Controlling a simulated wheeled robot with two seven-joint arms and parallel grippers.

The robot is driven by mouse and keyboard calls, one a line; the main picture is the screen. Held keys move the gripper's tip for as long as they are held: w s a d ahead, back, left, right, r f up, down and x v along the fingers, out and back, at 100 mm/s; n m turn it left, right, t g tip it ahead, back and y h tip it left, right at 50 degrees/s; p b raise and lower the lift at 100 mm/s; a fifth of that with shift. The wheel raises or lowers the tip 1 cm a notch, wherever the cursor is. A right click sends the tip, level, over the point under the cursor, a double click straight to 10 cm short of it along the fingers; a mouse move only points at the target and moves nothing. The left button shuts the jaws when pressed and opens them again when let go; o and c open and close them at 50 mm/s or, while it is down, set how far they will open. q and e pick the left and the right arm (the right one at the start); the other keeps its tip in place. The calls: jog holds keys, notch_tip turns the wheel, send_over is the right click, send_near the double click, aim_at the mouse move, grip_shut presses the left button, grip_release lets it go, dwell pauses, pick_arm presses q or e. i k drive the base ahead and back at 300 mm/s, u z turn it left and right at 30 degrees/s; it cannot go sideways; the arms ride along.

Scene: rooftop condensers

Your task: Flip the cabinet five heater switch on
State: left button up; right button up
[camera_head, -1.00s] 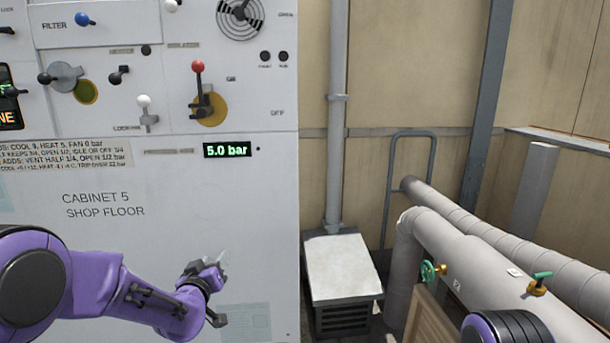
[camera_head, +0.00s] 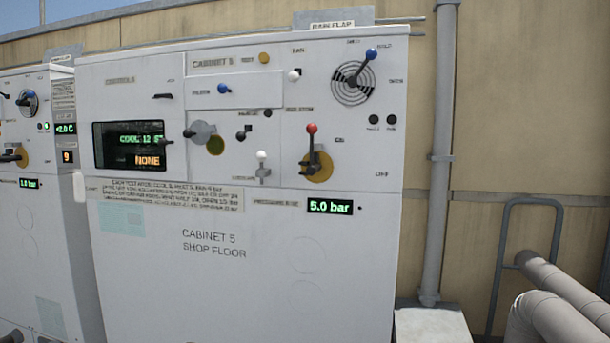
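Cabinet 5 (camera_head: 150,285) is a white cabinet facing me, lettered "CABINET 5 SHOP FLOOR". On its panel, a small black toggle (camera_head: 243,134) sits right of a grey rotary handle (camera_head: 203,132). A small label above the toggle, too blurred to read now, looked like "HEATER" in the earlier view. Which way the toggle is set I cannot tell. A dark round lamp or button (camera_head: 268,113) is above and right of it. The display (camera_head: 129,145) reads "COOL 12" with cut-off text, and "NONE". Neither gripper is in view.
A red-knobbed lever (camera_head: 312,150) stands upright on a yellow disc, right of a white-knobbed lever (camera_head: 262,165). A pressure readout (camera_head: 330,207) shows 5.0 bar. Another cabinet (camera_head: 40,240) stands at left. A grey box (camera_head: 432,325) and thick pipes (camera_head: 560,310) are at right.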

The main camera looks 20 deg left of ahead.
aim_at(241, 136)
jog(key=u, duration=0.05)
jog(key=k, duration=0.65)
jog(key=u, duration=0.55)
jog(key=i, duration=0.55)
jog(key=u, duration=1.05)
jog(key=i, duration=0.45)
jog(key=u, duration=0.2)
